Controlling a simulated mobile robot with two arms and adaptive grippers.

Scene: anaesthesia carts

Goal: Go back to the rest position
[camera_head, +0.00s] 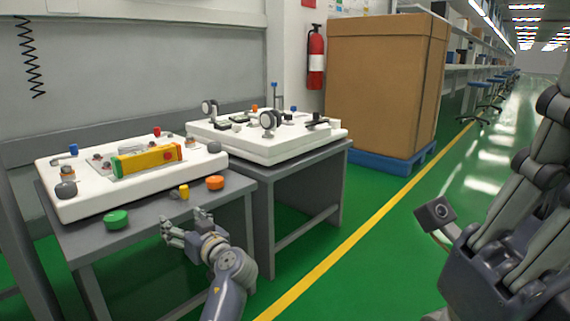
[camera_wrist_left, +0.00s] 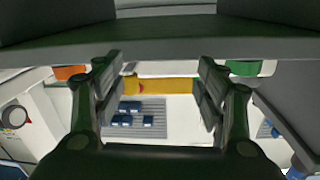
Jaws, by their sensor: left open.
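My left gripper (camera_head: 184,226) is open and empty at the front edge of the near grey table (camera_head: 150,225). It is close to a small yellow knob (camera_head: 184,192), an orange cap (camera_head: 215,182) and a green cap (camera_head: 116,219), and apart from them. In the left wrist view its two fingers (camera_wrist_left: 160,95) stand wide apart with nothing held between them. My right arm comes in at the right edge of the head view; its fingers do not show.
A white cart top (camera_head: 80,195) with a yellow-red-green block (camera_head: 145,158) stands on the near table. A second white unit (camera_head: 260,150) sits on the table behind. A cardboard box (camera_head: 385,85) stands on a blue pallet (camera_head: 370,162). Green floor right of the tables is clear.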

